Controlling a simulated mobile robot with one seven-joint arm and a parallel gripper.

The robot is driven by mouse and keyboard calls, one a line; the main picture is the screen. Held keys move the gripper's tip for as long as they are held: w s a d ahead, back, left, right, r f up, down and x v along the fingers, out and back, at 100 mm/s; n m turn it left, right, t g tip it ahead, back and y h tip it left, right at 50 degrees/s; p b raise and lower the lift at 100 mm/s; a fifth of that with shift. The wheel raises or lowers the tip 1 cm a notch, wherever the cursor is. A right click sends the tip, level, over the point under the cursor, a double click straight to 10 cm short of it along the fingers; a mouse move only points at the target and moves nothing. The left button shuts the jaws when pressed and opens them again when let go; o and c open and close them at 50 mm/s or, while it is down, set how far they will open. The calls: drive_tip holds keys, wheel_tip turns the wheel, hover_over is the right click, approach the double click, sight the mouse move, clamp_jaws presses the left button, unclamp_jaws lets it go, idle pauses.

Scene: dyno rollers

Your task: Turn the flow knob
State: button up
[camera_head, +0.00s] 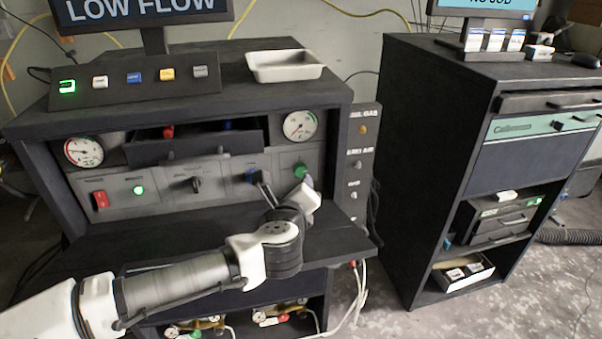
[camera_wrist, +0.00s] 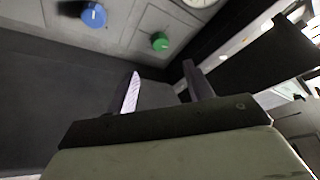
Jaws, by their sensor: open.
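A blue knob (camera_head: 251,175) and a green knob (camera_head: 300,170) sit on the right half of the grey control panel; a black knob (camera_head: 196,184) is further left. Their labels are too small to read, so I cannot tell which one is the flow knob. In the wrist view the blue knob (camera_wrist: 94,15) is at the upper left. The green knob (camera_wrist: 160,42) lies beyond the fingertips, roughly in line with the gap between them. My gripper (camera_wrist: 161,72) is open and empty, apart from both knobs. In the head view my wrist partly hides the fingers.
A monitor reading LOW FLOW (camera_head: 147,8) stands above a row of coloured buttons. Two gauges (camera_head: 300,126) flank an open dark bin (camera_head: 195,143). A dark shelf (camera_head: 335,241) juts out below the panel. A white tray (camera_head: 285,66) rests on top; a black cabinet (camera_head: 430,150) stands right.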

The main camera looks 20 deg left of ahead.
sight(301, 172)
drive_tip(key=p+x, duration=0.1)
drive_tip(key=x, duration=1)
drive_tip(key=shift+w+p, duration=0.15)
drive_tip(key=shift+p, duration=0.15)
drive_tip(key=shift+c, duration=0.4)
drive_tip(key=c, duration=0.9)
